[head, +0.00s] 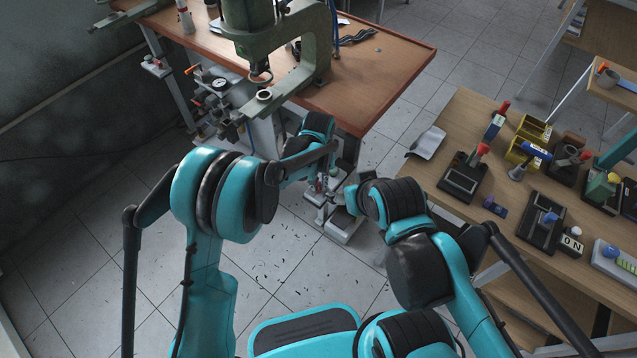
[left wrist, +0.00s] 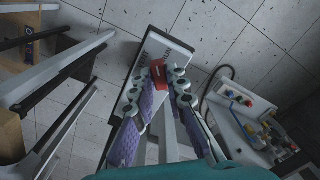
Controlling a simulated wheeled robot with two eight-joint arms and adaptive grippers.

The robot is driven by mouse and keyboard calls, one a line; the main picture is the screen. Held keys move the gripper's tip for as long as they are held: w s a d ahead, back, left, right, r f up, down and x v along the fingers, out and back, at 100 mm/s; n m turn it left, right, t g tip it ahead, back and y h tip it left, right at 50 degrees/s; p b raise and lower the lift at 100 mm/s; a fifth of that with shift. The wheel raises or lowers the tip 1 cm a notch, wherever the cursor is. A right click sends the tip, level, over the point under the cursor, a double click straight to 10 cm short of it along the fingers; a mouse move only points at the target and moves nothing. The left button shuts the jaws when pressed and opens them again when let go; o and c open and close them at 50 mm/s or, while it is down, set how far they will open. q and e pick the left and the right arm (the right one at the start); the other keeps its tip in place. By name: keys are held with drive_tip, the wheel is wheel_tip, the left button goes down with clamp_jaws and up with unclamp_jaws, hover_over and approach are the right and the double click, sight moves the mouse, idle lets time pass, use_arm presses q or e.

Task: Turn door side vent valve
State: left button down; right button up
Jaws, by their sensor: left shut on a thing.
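My left gripper (head: 322,184) is low beside the legs of the brown bench. In the left wrist view its fingers (left wrist: 167,78) with purple pads are closed around a small red part (left wrist: 157,71), which looks like a valve handle. The part is at the fingertips, over a pale plate with dark lettering (left wrist: 165,45). The valve body is mostly hidden by the fingers. My right gripper (head: 354,192) is close by on the right, mostly hidden by its own arm, and its fingers cannot be made out.
A green press (head: 305,75) stands on the brown bench (head: 385,65), with a gauge (head: 218,82) and orange-handled valves (head: 193,69) at its left side. A wooden table (head: 440,150) with switches is at right. Tiled floor (head: 90,270) is clear at left.

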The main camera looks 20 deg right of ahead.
sight(318, 186)
use_arm(q)
drive_tip(key=m, duration=0.4)
drive_tip(key=shift+m, duration=1.8)
drive_tip(key=c, duration=1.5)
unclamp_jaws()
drive_tip(key=shift+c, duration=0.2)
wheel_tip(318, 186, up, 12)
